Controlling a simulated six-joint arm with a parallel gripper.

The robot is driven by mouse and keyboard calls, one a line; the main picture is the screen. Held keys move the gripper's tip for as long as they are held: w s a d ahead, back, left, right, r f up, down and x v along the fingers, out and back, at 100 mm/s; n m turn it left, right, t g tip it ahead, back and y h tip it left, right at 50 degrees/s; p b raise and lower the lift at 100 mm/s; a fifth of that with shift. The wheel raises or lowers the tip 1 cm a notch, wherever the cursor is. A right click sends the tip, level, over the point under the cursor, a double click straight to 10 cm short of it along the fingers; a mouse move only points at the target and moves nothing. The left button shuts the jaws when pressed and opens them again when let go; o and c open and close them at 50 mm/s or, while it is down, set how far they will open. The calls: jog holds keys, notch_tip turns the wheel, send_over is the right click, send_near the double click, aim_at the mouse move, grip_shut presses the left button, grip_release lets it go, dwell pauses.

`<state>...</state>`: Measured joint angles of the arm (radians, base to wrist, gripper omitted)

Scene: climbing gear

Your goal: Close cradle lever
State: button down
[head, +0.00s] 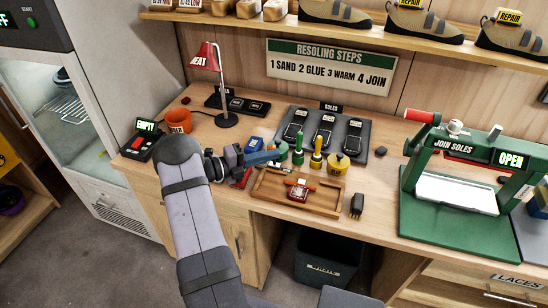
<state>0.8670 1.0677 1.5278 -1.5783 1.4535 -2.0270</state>
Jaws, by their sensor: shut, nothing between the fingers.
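A green press (462,218) labelled JOIN SOLES stands at the right end of the bench. My gripper (272,156) is at the left-middle of the bench, well left of the press, pointing right. It is shut and empty, near the bottles, and touches neither the lever nor the press.
A wooden tray (262,192) holds a small red-and-white device (299,190). Glue bottles, a yellow pot (338,164) and a black sole rack (370,140) stand around it. A red lamp (206,60) and an orange mug (179,121) are at left. A black brush-like item (357,205) lies right of the tray.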

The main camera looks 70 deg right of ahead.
jog(key=shift+w+f, duration=0.1)
jog(key=shift+w, duration=0.45)
dwell(0.5)
notch_tip(320, 180, up, 2)
jog(key=s+a+p, duration=0.2)
jog(key=s+p, duration=0.1)
jog(key=p, duration=0.1)
jog(key=w+a+f+b, duration=0.1)
jog(key=a, duration=0.1)
jog(key=w+a+f+b, duration=0.1)
jog(key=w+a+b, duration=0.1)
jog(key=w+a+f+b, duration=0.1)
jog(key=w+a+f, duration=0.1)
jog(key=shift+w, duration=0.15)
jog(key=shift+w+a+f+b, duration=0.1)
jog(key=shift+w+a+b, duration=0.25)
